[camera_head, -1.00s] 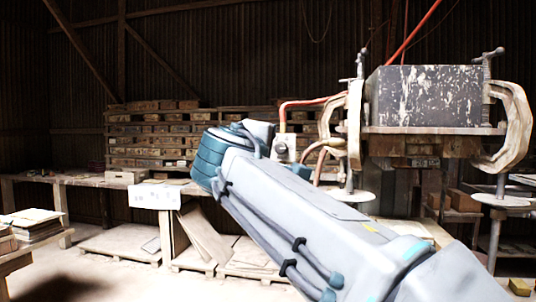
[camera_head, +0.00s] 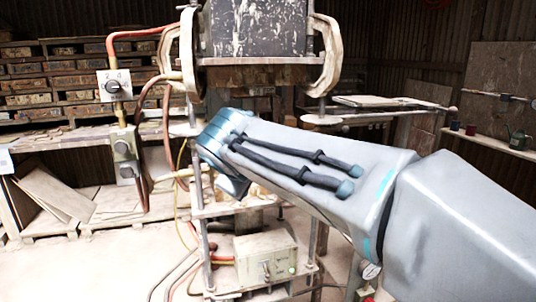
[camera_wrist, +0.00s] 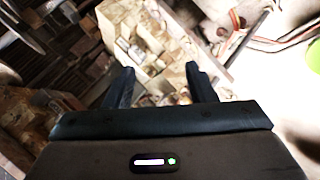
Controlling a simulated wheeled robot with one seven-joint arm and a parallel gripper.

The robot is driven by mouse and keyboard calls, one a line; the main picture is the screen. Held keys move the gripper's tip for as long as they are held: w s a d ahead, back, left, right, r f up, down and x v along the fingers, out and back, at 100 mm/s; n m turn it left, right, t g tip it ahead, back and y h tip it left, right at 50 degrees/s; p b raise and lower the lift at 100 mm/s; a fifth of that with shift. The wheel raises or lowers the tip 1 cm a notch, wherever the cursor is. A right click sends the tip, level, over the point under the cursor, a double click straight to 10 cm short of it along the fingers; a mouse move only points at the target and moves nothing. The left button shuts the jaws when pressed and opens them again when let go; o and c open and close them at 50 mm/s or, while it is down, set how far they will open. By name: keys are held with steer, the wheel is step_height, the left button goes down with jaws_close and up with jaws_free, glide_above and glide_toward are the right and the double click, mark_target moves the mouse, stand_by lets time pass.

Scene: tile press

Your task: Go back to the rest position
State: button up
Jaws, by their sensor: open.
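My gripper (camera_wrist: 160,88) shows in the wrist view with its two dark fingers apart and nothing between them. Beyond the fingers are pale, worn blocks (camera_wrist: 145,35), which look some way off. In the head view my grey arm reaches in from the lower right toward the press (camera_head: 255,75); my gripper itself is hidden there behind the arm's far end. The press has a dark, paint-flecked block on top with pale clamps at its sides.
A control box with a dial (camera_head: 115,85) and hoses stands left of the press. A lower box with a green light (camera_head: 266,260) sits beneath it. Shelves of blocks (camera_head: 45,80) line the back left. A side table (camera_head: 400,103) is at right. Hoses trail across the floor.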

steer(key=s+d+f+m+g+p, duration=0.1)
steer(key=s+d+f+m+g, duration=0.1)
steer(key=s+d+f+m, duration=0.25)
steer(key=s+d+f+m+g, duration=0.1)
steer(key=s+d+f+g, duration=0.15)
steer(key=d+f, duration=0.4)
steer(key=s+d+f+m+g+p, duration=0.1)
steer(key=s+d+f+m, duration=0.2)
steer(key=s, duration=0.4)
steer(key=s+d+f+m+g+y+p, duration=0.1)
steer(key=s+d+f+m+g, duration=0.1)
steer(key=s+d+f+m, duration=0.1)
steer(key=s+d+f, duration=0.1)
steer(key=s+f, duration=0.1)
steer(key=s, duration=0.1)
steer(key=shift+s+d+f, duration=0.3)
steer(key=shift+s+f, duration=0.1)
